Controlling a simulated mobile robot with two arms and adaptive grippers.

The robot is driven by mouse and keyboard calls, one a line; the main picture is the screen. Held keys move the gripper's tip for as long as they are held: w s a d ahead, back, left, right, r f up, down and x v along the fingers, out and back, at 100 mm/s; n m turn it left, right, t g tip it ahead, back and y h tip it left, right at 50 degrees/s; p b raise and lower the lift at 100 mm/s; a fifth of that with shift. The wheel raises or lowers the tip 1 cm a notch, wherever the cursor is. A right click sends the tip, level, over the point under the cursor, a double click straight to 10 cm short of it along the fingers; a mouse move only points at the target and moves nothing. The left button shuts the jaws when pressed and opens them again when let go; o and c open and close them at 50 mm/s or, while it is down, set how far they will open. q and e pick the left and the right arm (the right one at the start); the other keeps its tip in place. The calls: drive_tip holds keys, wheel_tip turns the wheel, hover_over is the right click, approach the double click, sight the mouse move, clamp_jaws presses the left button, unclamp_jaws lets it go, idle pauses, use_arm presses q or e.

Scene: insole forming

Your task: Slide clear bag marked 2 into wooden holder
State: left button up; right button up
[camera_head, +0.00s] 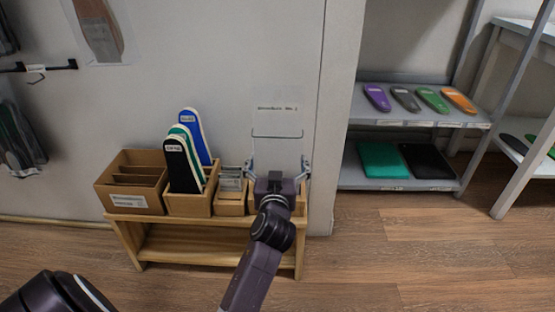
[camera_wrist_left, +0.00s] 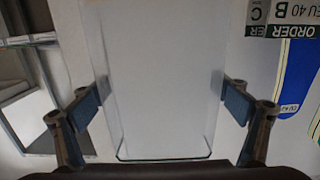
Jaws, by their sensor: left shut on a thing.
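My left gripper (camera_head: 278,164) is shut on a clear bag (camera_head: 278,146), its fingers on the bag's two side edges. The bag stands upright against the pale wall, above the wooden bench. In the left wrist view the bag (camera_wrist_left: 155,85) spans between the two fingers of the gripper (camera_wrist_left: 160,104). A small white label with print too small to read surely shows just above the bag. A wooden holder (camera_head: 300,199) on the bench's right end is mostly hidden behind my gripper and wrist. My right gripper is not in view.
Left of the gripper on the bench (camera_head: 190,228) stand a small box (camera_head: 231,208) of cards, a box (camera_head: 189,206) of upright insole templates, and a brown divided box (camera_head: 112,192). A grey shelf (camera_head: 410,121) with coloured insoles stands right, past a wall edge.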

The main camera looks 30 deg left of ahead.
sight(278, 128)
use_arm(q)
drive_tip(key=shift+f, duration=0.2)
drive_tip(key=o, duration=0.8)
wheel_tip(278, 128, up, 10)
idle(0.3)
idle(0.6)
